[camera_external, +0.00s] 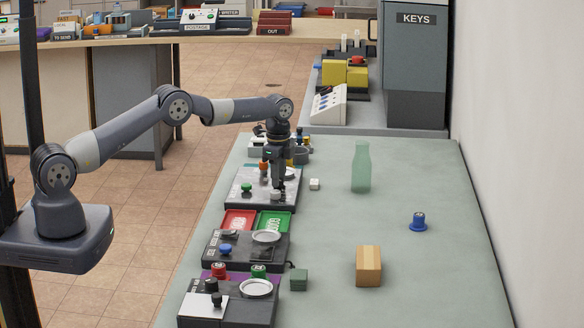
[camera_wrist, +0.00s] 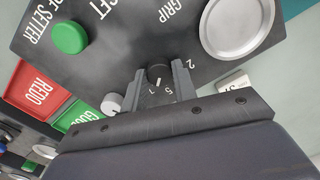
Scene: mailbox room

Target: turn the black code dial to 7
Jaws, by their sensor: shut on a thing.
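The black code dial (camera_wrist: 158,73) is on a dark panel (camera_wrist: 100,50) in the wrist view. My gripper (camera_wrist: 160,80) is shut on it, one finger on each side. A white pointer mark shows on the dial's lower side. Printed numerals near it include a 5, a 2 and one that reads as 1 or 7; the fingers hide the others. I cannot tell exactly which numeral the pointer meets. In the external view my gripper (camera_external: 277,184) points down over the same panel (camera_external: 245,197), and the dial is too small to make out.
The panel also bears a green knob (camera_wrist: 69,37) and a silver dish (camera_wrist: 238,25). Red REDO (camera_wrist: 40,88) and green GOOD (camera_wrist: 83,116) trays lie beside it. A green bottle (camera_external: 361,167), a blue knob (camera_external: 418,221) and a cardboard box (camera_external: 368,265) stand apart on the open table.

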